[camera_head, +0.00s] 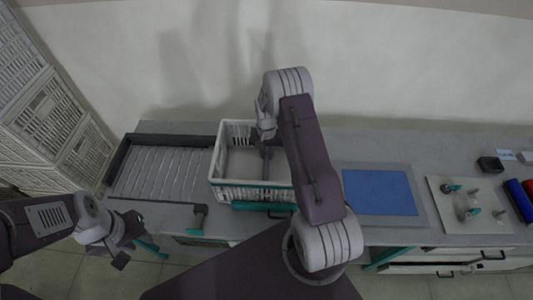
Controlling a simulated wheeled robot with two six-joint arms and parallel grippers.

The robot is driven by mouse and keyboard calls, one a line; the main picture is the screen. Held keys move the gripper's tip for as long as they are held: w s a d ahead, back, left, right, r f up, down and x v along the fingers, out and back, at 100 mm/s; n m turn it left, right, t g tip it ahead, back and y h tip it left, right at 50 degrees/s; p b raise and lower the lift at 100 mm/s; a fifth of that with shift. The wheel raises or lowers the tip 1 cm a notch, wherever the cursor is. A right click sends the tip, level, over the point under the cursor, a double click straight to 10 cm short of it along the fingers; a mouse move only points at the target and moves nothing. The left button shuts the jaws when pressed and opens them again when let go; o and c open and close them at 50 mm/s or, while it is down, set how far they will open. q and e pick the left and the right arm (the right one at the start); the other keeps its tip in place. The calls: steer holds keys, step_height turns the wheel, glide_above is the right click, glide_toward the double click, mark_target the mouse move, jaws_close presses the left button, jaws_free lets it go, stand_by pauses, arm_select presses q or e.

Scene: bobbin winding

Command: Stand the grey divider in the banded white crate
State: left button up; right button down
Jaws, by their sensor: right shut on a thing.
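The banded white crate (222,190) stands on the worktop at the middle of the camera_head view, with open slotted walls and a thin green band along its front. My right gripper (266,142) points down over the crate from above its back wall. It is shut on the grey divider (265,167), a thin dark upright strip inside the crate's outline. The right arm hides the crate's right side, and I cannot tell whether the divider touches the floor. My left gripper (127,247) hangs empty in front of the worktop at the lower left; its jaw opening is too small to tell.
A dark-framed tray with slanted ribs (160,172) lies left of the crate. Stacked white crates (45,110) stand far left.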

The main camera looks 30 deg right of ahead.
steer(key=c, duration=1.3)
jaws_free()
steer(key=shift+w+r, duration=0.1)
steer(key=shift+r, duration=0.3)
step_height(320, 180, up, 8)
steer(key=shift+r+b, duration=0.15)
steer(key=shift+b, duration=1)
